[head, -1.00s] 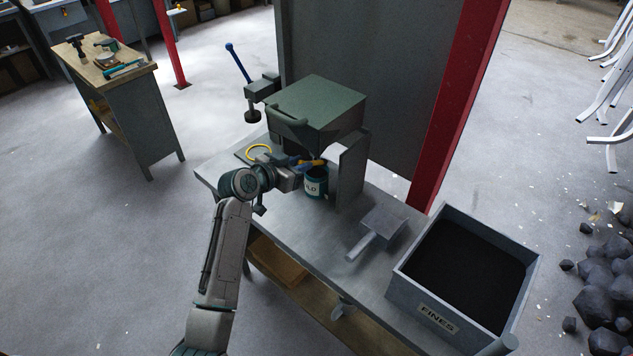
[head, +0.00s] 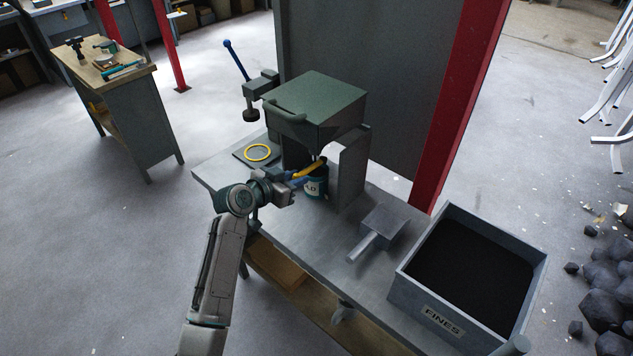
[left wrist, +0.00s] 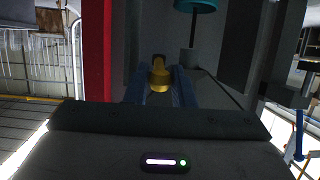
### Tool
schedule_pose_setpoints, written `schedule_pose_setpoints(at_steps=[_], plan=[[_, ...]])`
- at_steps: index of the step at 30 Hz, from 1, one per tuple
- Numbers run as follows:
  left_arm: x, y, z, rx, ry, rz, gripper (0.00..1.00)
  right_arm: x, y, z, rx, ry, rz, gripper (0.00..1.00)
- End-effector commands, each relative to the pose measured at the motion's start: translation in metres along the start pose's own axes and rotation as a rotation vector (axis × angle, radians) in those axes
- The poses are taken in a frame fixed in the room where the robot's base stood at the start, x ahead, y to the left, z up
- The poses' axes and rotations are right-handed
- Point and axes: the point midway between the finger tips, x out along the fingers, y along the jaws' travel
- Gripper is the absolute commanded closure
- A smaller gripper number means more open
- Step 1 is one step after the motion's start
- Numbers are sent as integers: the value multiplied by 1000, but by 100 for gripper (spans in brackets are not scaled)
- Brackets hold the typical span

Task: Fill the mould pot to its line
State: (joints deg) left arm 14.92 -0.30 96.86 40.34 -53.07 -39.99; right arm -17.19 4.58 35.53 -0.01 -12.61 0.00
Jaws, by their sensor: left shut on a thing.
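The teal mould pot (head: 318,190), with a pale label, stands upright on the bench under the green-grey hopper (head: 325,100). My left gripper (head: 298,180) is in front of the pot, its blue fingers shut on a yellow handle (head: 313,168) below the hopper. The left wrist view shows the yellow handle (left wrist: 159,75) between the fingers. There, a thin dark column (left wrist: 194,30) runs between a grey spout (left wrist: 190,58) and the teal pot (left wrist: 196,5); it looks like falling fines. The pot's fill level and line are hidden. My right gripper is out of view.
A grey bin labelled FINES (head: 443,322), holding dark powder, stands at the bench's right end. A scoop (head: 383,226) lies between it and the hopper stand. A yellow ring (head: 258,152) lies on a dark plate left of the hopper, beside a blue-handled press (head: 237,62).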

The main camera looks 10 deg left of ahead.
Motion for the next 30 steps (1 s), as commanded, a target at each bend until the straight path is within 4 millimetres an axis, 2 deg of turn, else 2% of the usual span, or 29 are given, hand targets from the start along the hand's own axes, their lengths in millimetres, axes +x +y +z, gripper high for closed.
schedule_pose_setpoints(at_steps=[12,20,21,24,30], plan=[[9,0,26,-1,-4,1,92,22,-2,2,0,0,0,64],[9,0,26,-1,-4,1,92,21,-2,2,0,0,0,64],[9,0,26,-1,-5,1,72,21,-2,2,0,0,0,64],[9,0,25,-1,-3,1,52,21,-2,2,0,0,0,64],[9,0,24,0,-1,0,52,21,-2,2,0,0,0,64]])
